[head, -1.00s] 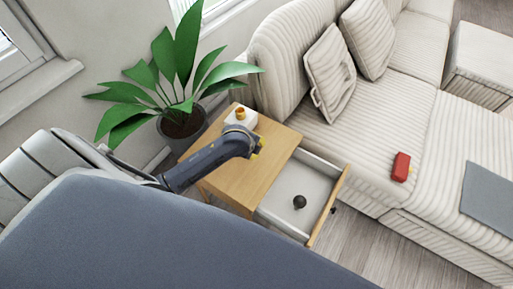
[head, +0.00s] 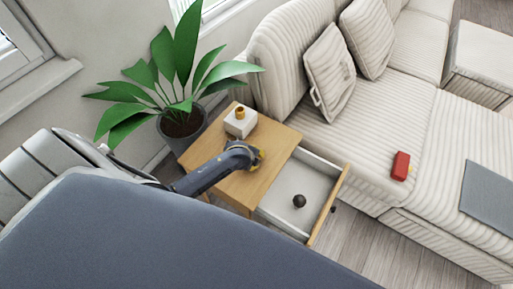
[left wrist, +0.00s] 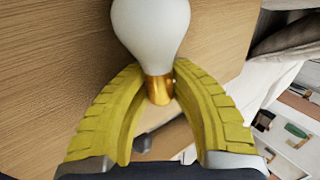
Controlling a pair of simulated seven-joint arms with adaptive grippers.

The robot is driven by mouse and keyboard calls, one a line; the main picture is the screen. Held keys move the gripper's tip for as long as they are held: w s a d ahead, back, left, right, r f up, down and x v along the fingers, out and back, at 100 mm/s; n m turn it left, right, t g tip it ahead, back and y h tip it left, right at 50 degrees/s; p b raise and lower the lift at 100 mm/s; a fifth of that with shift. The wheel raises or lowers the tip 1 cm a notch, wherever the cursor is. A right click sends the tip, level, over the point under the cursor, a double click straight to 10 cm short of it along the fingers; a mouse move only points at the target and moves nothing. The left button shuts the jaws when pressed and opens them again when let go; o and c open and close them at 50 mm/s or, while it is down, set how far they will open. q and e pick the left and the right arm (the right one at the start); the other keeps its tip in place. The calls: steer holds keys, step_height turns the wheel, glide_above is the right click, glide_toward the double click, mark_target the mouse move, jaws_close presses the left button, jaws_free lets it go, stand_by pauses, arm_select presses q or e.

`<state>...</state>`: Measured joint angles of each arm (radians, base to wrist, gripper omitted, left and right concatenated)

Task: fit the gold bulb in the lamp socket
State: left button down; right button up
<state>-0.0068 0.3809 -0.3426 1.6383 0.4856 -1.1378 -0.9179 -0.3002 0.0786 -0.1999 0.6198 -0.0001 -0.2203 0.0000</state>
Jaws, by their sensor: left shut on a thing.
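The gold bulb (left wrist: 152,28) has a white glass globe and a gold metal base, and it lies between the yellow fingers of my left gripper (left wrist: 159,76) in the left wrist view. The fingers are shut on its gold base. In the head view my left gripper (head: 257,157) is over the front right of the wooden side table, and the bulb is hidden there. The lamp socket (head: 240,113) is a gold ring on top of a white block (head: 238,125) at the table's back. The socket is apart from my gripper. My right gripper is not in view.
The side table (head: 274,143) has an open drawer (head: 277,192) with a dark round object (head: 299,201) inside. A potted plant (head: 183,124) stands behind left. A striped sofa (head: 370,130) carries a red object (head: 401,166). The tabletop around the white block looks clear.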

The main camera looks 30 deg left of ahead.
arm_select(q)
steer(key=shift+f, duration=0.1)
steer(key=c, duration=1.5)
jaws_free()
steer(key=shift+c, duration=0.2)
steer(key=shift+f, duration=0.1)
steer(key=v, duration=1.1)
steer(key=o, duration=0.4)
steer(key=shift+s+r, duration=0.2)
steer(key=shift+r, duration=0.4)
steer(key=shift+c, duration=0.2)
steer(key=o, duration=0.7)
steer(key=shift+r, duration=0.1)
